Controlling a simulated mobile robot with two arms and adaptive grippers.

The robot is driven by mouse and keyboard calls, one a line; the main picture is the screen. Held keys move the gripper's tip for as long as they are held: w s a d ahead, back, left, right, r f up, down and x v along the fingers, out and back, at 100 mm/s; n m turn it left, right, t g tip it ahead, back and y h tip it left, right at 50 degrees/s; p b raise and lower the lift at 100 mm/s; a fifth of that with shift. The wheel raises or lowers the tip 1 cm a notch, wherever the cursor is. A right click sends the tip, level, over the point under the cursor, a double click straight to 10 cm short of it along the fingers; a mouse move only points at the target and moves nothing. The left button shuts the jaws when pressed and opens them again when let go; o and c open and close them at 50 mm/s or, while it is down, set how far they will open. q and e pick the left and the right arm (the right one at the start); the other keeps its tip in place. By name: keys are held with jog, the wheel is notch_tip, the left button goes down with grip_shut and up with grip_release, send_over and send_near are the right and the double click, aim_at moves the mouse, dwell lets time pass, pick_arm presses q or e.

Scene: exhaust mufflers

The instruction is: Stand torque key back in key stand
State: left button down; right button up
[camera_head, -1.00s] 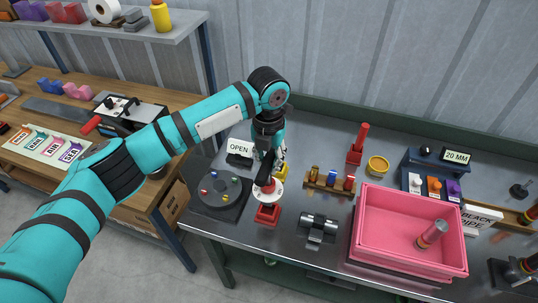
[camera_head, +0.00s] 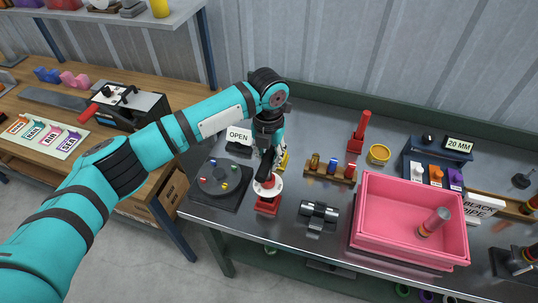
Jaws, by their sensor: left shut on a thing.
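My left gripper (camera_head: 266,168) points down at the left part of the metal table, shut, above a white disc (camera_head: 276,189) with a red centre. The disc sits on or just above a red block (camera_head: 267,206). What the fingers hold is mostly hidden by the gripper and wrist. I cannot tell surely which piece is the torque key or its stand. A yellow piece (camera_head: 284,159) shows just behind the gripper. A separate red upright handle (camera_head: 362,127) stands in a red base (camera_head: 355,146) farther back.
A black turntable-like plate (camera_head: 220,183) lies left of the red block, with an OPEN sign (camera_head: 239,135) behind. A dark metal cylinder (camera_head: 319,213), a wooden rack (camera_head: 330,171) and a pink bin (camera_head: 372,232) lie to the right. The front edge is close.

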pick_arm(q)
jog(key=shift+f, duration=0.3)
jog(key=shift+f+b, duration=0.75)
jog(key=shift+f, duration=0.65)
jog(key=c, duration=1.1)
grip_release()
